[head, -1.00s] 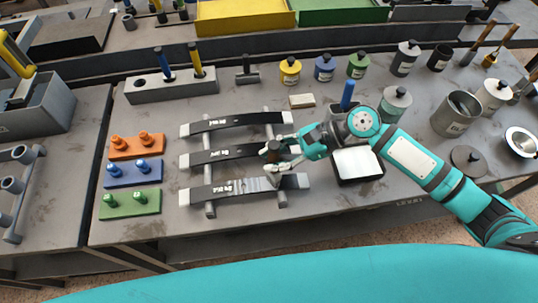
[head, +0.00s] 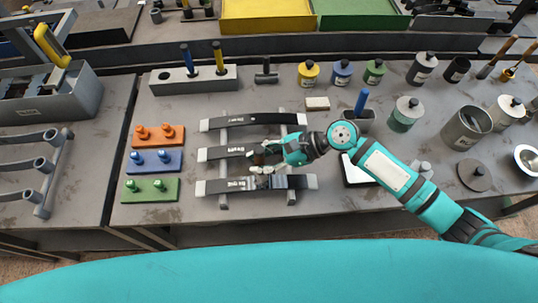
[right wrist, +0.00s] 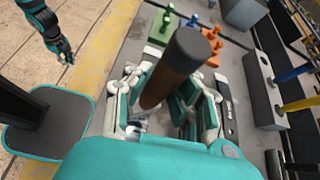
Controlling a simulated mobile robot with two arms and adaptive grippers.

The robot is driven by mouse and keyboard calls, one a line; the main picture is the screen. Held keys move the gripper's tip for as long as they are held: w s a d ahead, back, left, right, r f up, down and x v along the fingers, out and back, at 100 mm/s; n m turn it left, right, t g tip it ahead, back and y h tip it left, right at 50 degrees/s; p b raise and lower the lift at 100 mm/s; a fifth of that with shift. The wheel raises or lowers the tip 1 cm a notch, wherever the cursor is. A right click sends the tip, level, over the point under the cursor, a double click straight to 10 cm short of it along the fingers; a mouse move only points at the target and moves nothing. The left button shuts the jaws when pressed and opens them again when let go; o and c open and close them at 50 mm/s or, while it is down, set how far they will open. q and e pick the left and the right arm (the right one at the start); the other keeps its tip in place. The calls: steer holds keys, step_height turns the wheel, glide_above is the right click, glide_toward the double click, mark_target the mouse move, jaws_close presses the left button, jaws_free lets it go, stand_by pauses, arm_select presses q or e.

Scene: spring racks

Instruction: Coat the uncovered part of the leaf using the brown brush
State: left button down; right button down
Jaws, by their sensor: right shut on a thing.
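Three dark curved leaves with pale ends lie on a grey rack: the far leaf (head: 250,120), the middle leaf (head: 222,153) and the near leaf (head: 228,186). The bristles are hidden, so contact with the leaf cannot be told. The near leaf's surface under the gripper is partly hidden. My left gripper (right wrist: 66,52) hangs away from the bench.
Orange (head: 158,136), blue (head: 155,162) and green (head: 150,189) peg blocks stand left of the rack. A white-filled tray (head: 356,172) is right of the rack, partly behind my arm. Several cans and jars stand farther right.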

mark_target(256, 149)
steer(key=shift+a+f, duration=0.1)
steer(key=shift+a, duration=0.1)
steer(key=shift+r+p, duration=0.5)
steer(key=shift+r, duration=2.65)
steer(key=shift+r, duration=1.4)
